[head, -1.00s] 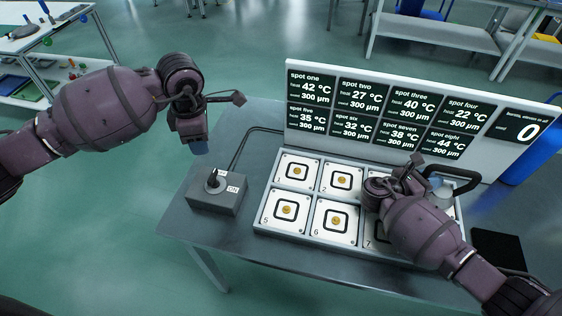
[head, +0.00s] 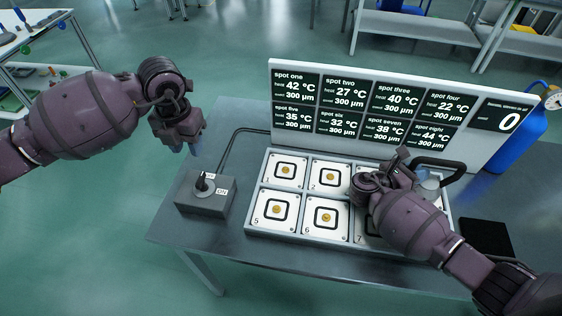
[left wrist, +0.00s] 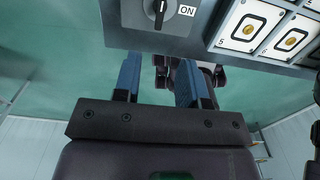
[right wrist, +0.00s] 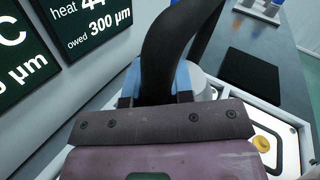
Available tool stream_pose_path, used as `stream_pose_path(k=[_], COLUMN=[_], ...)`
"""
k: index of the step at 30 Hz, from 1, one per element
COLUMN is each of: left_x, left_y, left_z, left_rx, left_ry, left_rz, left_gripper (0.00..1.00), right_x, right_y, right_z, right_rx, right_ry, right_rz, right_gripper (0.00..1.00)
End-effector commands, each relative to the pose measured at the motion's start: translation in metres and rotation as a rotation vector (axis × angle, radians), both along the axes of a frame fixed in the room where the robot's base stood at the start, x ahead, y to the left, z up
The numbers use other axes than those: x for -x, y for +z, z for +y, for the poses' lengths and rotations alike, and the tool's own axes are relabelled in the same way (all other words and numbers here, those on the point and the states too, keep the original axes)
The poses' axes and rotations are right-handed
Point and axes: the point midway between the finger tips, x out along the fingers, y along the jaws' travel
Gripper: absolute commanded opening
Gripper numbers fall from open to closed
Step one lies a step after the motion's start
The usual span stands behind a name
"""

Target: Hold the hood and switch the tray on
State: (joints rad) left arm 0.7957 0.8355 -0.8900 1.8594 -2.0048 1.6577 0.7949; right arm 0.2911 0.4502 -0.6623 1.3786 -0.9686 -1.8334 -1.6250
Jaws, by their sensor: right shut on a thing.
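The grey switch box (head: 205,197) stands on the table left of the tray, with a black knob and an ON label. The knob (left wrist: 160,8) shows at the top of the left wrist view, its white mark not pointing at ON. The tray (head: 290,239) holds numbered white plates with gold centres. My right gripper (right wrist: 157,82) is shut on the black curved handle of the hood (head: 427,187). The hood's pale body is mostly hidden by my right arm, at the tray's right end.
A display panel (head: 385,82) stands behind the tray with heat and owed readings; its right field reads 0. A cable runs from the box to the panel. A black pad (head: 486,237) lies at right. A blue cylinder (head: 520,140) stands behind the panel's right end.

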Motion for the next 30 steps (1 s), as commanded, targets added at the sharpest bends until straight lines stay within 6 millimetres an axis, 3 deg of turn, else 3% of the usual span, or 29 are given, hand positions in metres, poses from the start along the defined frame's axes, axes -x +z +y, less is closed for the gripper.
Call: stream_pose_path(k=[5, 21, 30], left_x=[0.001, 0.0, 0.0], left_y=[-0.015, -0.102, -0.119], left_z=[0.0, 0.0, 0.0], left_rx=[0.0, 0.0, 0.0], left_ry=[0.009, 0.007, 0.006], left_rz=[0.004, 0.003, 0.001], left_gripper=[0.38, 0.38, 0.38], right_x=[0.001, 0.001, 0.001], right_y=[-0.001, -0.001, -0.001], right_z=[0.0, 0.0, 0.0], right_rx=[0.0, 0.0, 0.0], right_ry=[-0.001, -0.001, -0.001], right_rz=[0.003, 0.003, 0.003], right_gripper=[0.0, 0.0, 0.0])
